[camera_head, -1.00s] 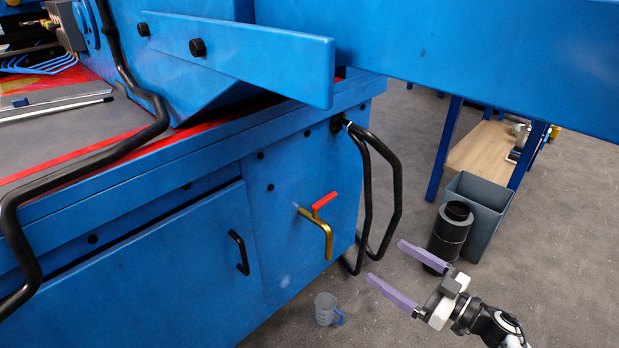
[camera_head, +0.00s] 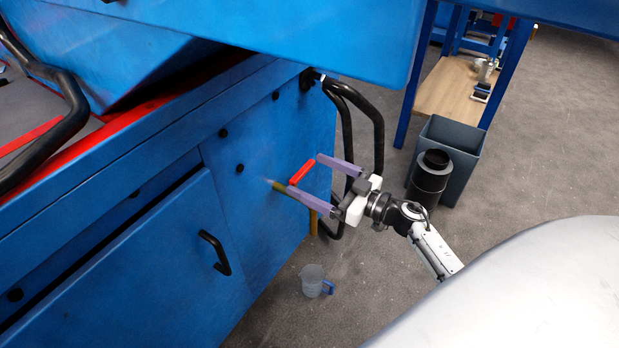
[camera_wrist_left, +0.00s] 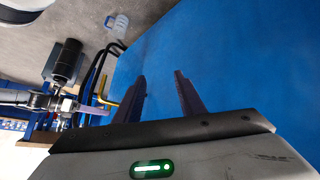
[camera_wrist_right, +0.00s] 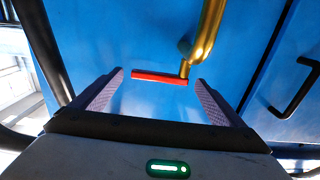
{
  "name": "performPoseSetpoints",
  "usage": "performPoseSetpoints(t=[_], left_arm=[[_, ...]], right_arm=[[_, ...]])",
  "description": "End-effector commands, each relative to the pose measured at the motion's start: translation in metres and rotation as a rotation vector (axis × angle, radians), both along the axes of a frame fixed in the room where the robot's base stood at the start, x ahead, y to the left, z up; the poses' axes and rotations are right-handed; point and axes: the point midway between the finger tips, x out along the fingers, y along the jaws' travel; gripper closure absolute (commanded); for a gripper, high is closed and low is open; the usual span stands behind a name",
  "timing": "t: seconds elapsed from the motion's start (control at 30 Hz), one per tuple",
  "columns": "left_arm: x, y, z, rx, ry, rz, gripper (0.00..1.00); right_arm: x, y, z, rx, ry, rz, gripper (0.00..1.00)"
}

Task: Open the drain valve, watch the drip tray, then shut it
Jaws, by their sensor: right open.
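The drain valve is a brass pipe (camera_wrist_right: 207,32) on the blue cabinet side, with a red lever (camera_head: 302,172). In the right wrist view the red lever (camera_wrist_right: 158,77) lies across the space between my right fingertips, with a gap at each end. I see no drip tray; a clear jug (camera_head: 313,280) with a blue handle stands on the floor below.
Black bent rails (camera_head: 375,125) stick out from the cabinet corner close to my right gripper. A black handle (camera_head: 215,252) is on the cabinet door. A grey bin (camera_head: 462,150) and a black cylinder (camera_head: 429,178) stand to the right. Open floor surrounds the jug.

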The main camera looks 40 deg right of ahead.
Motion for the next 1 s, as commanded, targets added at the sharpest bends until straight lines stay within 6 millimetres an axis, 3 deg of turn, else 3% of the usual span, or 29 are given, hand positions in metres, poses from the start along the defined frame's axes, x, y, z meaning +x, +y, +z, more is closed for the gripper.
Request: performPoseSetpoints(t=[0.13,0.43,0.8,1.0], left_arm=[[0.0009,-0.002,0.0023,-0.013,-0.011,0.0,0.64],[0.0009,-0.0024,0.0032,-0.017,-0.011,0.0,0.64],[0.0008,-0.0025,0.0035,-0.017,-0.012,0.0,0.64],[0.0008,-0.0016,0.0073,-0.011,-0.012,0.0,0.64]], right_arm=[[0.0106,0.0048,-0.0009,0.001,0.0,0.0,0.07],[0.0123,0.0056,-0.0001,0.001,0.001,0.0,0.07],[0.012,0.0054,-0.0001,0.0,0.001,0.0,0.66],[0.0146,0.0112,0.0015,0.001,-0.001,-0.005,0.66]])
